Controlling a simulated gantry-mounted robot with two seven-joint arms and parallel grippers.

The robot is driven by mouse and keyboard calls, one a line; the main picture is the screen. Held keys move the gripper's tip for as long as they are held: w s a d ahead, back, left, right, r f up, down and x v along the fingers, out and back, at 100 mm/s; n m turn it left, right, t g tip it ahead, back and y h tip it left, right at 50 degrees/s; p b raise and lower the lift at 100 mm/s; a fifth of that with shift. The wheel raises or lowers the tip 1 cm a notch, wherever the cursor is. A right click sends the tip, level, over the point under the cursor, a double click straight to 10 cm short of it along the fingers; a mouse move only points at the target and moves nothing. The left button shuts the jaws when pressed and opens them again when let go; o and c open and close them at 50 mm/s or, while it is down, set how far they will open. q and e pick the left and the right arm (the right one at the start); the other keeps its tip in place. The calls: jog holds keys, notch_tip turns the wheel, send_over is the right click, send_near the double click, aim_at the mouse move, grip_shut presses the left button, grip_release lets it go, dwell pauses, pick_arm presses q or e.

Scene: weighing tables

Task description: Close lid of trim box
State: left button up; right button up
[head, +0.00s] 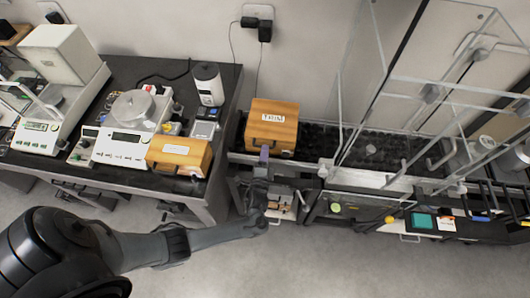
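The trim box (284,113) is a small wooden box with a white label, which seems to read TRIM, on its upper face. It stands at the left end of the dark bench in the middle of the head view. Its lid looks down over the box, but a small gap cannot be ruled out. My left gripper (264,154) reaches up from below to the box's front side, close to or touching it. A purple part shows at its tip; its finger opening is too small to judge. My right gripper is not in view.
A second wooden box (179,155) with a label sits on the left table (117,168), beside a balance (117,140) and a white cylinder (208,84). A clear-walled enclosure (405,100) stands to the right. Open floor (340,265) lies in front.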

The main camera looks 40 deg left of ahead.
pick_arm(q)
jog(key=shift+w+r, duration=0.1)
jog(key=shift+r, duration=0.1)
jog(key=p+v, duration=0.1)
jog(key=v, duration=0.9)
jog(key=shift+s+d, duration=0.15)
jog(key=shift+s, duration=0.15)
jog(key=shift+s+f, duration=0.1)
jog(key=shift+f, duration=0.15)
